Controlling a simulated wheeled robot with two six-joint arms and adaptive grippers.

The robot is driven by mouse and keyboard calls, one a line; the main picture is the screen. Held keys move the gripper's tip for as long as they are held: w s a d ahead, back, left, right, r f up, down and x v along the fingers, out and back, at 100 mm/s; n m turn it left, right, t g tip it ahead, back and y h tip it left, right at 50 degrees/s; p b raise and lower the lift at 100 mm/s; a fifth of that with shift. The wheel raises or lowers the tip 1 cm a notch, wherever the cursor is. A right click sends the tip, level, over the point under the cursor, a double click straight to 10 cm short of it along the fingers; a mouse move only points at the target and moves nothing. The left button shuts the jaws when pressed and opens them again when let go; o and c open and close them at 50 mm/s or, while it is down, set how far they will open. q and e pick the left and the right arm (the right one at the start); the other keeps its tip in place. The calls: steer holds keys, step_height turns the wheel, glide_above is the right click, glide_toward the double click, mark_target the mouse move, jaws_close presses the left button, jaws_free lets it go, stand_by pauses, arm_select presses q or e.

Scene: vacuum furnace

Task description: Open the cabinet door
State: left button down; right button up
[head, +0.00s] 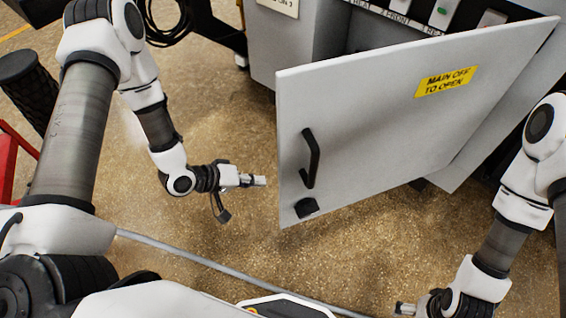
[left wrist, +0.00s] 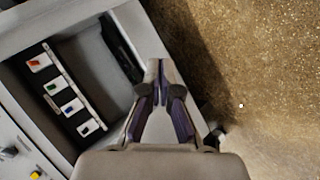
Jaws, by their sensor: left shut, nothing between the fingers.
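The grey cabinet door (head: 400,110) stands swung open toward me in the head view, with a yellow "MAIN OFF TO OPEN" label and a black handle (head: 310,158). A black knob (head: 306,207) sits below the handle. My left gripper (head: 262,181) is shut and empty, just left of the door's free edge and apart from the handle. In the left wrist view its closed fingers (left wrist: 158,68) appear in front of the open cabinet interior (left wrist: 95,65). My right gripper (head: 404,308) shows only partly at the bottom edge, and its fingers are unclear.
The cabinet body (head: 285,45) stands behind the door, with labelled switches (head: 440,12) inside at the top. A grey cable or tube (head: 200,260) crosses the floor in front of me. A red frame (head: 12,160) is at the far left.

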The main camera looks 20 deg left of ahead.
arm_select(q)
steer(key=a+r+h+b, duration=0.4)
steer(key=r+h, duration=0.4)
steer(key=w+d+b, duration=0.1)
steer(key=d+b, duration=0.1)
steer(key=d, duration=0.9)
steer(key=shift+w+d+t+b, duration=0.2)
steer(key=shift+w+t+b, duration=0.1)
steer(key=shift+w, duration=0.1)
